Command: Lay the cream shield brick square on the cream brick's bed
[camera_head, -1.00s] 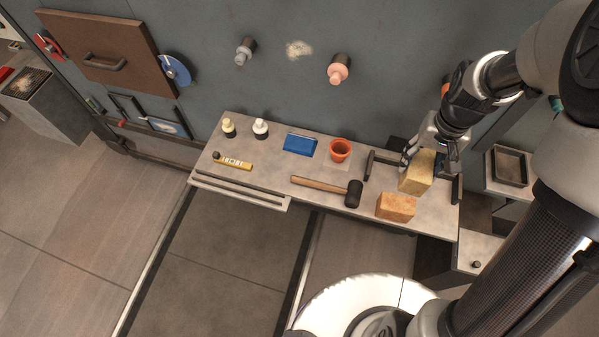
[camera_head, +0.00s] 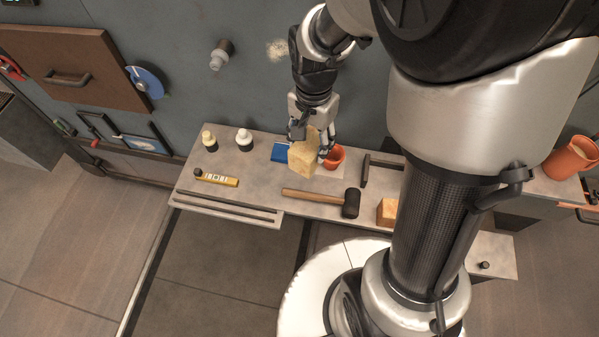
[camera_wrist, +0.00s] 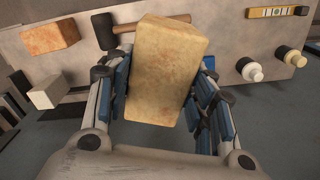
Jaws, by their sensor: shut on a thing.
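The cream shield brick (camera_head: 302,158) is held in my gripper (camera_head: 312,135), with a finger along each side. In the head view it overlaps the bench between the blue pad and the orange pot, and it looks tilted. In the wrist view the brick (camera_wrist: 165,70) fills the middle, between the blue-padded fingers (camera_wrist: 160,105). A smaller pale block (camera_wrist: 48,93) shows at the left of the wrist view, beside dark bars; I cannot tell whether it marks the bed. In the head view my arm hides that part of the bench.
An orange-tan brick (camera_head: 387,212) lies on the bench (camera_head: 262,182), partly behind my arm. A mallet (camera_head: 320,198), orange pot (camera_head: 336,158), blue pad (camera_head: 281,152), two bottles (camera_head: 244,140), a yellow level (camera_head: 218,180) and a dark bracket (camera_head: 367,170) stand around.

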